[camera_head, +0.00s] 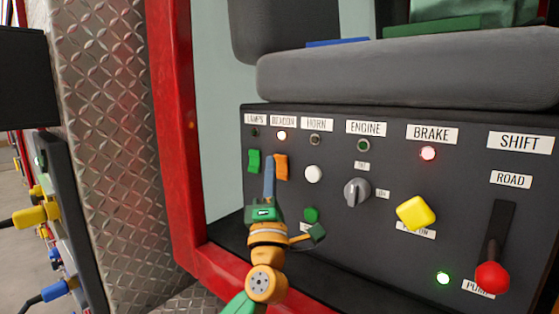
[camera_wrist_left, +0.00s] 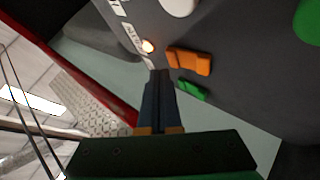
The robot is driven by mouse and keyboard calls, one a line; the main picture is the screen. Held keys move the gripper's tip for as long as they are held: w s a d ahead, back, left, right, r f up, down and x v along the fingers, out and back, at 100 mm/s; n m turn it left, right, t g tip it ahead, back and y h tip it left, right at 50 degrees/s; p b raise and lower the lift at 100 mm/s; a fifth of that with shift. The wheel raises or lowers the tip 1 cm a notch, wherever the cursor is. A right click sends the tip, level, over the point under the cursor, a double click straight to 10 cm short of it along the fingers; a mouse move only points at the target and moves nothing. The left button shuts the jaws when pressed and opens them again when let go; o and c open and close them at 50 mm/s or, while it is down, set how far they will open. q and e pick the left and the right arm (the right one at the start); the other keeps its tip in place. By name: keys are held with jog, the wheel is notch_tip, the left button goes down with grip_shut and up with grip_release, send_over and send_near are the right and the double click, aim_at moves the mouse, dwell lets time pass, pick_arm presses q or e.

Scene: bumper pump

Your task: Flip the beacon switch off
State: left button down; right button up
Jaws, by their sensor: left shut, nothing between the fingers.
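The beacon switch (camera_head: 281,167) is an orange rocker on the dark panel under the BEACON label (camera_head: 283,120). The small lamp (camera_head: 282,136) above it is lit. My left gripper (camera_head: 269,160) is shut and empty, with its blue fingertips just left of the orange switch in the head view. In the left wrist view the orange switch (camera_wrist_left: 189,60) is just beyond and right of the shut fingertips (camera_wrist_left: 160,74). I cannot tell whether they touch. The lit lamp (camera_wrist_left: 148,46) also shows there. My right gripper is not in view.
A green lamps switch (camera_head: 254,161) sits left of the orange one. A white horn button (camera_head: 313,174), grey engine knob (camera_head: 356,192), yellow brake knob (camera_head: 416,212) and red-knobbed shift lever (camera_head: 491,277) are to the right. A red door frame (camera_head: 180,140) stands left.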

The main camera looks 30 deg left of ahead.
pick_arm(q)
jog(key=shift+w+r, duration=0.1)
jog(key=shift+w, duration=0.35)
jog(key=shift+w, duration=0.4)
dwell(0.7)
jog(key=shift+s+p, duration=0.85)
jog(key=shift+s, duration=0.05)
